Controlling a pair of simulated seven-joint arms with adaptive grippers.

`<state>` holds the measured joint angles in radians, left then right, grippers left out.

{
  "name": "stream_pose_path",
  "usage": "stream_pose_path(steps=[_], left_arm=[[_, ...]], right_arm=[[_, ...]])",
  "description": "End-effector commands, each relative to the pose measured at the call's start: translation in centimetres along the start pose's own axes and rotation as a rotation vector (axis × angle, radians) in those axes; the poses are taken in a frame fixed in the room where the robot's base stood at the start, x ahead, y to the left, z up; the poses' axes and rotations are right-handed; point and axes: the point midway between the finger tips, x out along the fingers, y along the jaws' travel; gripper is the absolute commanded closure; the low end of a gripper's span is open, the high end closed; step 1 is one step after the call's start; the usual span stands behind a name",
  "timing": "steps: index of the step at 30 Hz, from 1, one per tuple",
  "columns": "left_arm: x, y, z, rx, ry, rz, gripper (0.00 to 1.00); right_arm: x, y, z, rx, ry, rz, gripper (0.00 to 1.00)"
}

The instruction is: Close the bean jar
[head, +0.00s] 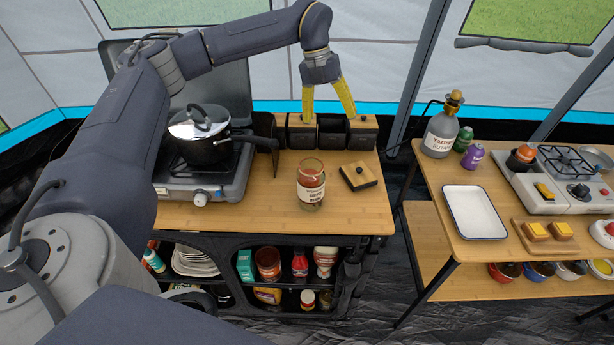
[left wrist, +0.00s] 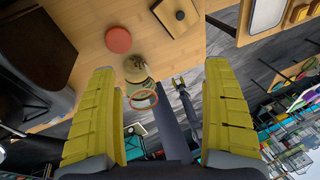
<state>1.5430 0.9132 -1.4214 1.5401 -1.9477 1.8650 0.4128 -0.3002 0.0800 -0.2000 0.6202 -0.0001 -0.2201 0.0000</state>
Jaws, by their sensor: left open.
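The bean jar (head: 311,187) is a clear glass jar with a white label, upright on the wooden table in the head view. In the left wrist view I look down at its beige beans (left wrist: 137,66) and orange-ringed open mouth (left wrist: 144,98). A flat red disc, which looks like its lid (left wrist: 118,39), lies on the table behind the jar. In the head view a red patch shows through the glass there. My left gripper (head: 329,112) is open and empty, behind and above the jar, with yellow fingers pointing down (left wrist: 165,125).
A black pot (head: 203,140) sits on the stove at left. Several dark canisters (head: 332,131) line the table's back, below the left gripper. A small knobbed board (head: 359,176) lies right of the jar. A tray (head: 475,211) is on the right table. The table's front right (head: 365,215) is clear.

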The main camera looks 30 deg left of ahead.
Motion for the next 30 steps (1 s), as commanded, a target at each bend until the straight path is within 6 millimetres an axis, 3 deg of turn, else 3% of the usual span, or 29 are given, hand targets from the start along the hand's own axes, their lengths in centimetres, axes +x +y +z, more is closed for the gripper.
stream_pose_path(steps=[6, 12, 26, 30], left_arm=[[2.0, 3.2, -0.1, 0.002, 0.005, 0.171, 0.17], [2.7, 4.7, -0.2, 0.001, 0.007, 0.246, 0.17], [2.9, 5.2, -0.2, 0.0, 0.008, 0.264, 0.17], [3.8, 5.4, -0.2, 0.0, 0.01, 0.265, 0.17]], right_arm=[[0.0, 0.0, 0.0, 0.0, 0.0, 0.0, 0.43], [0.0, 0.0, 0.0, 0.0, 0.0, 0.0, 0.43], [0.0, 0.0, 0.0, 0.0, 0.0, 0.0, 0.43], [0.0, 0.0, 0.0, 0.0, 0.0, 0.0, 0.43]])
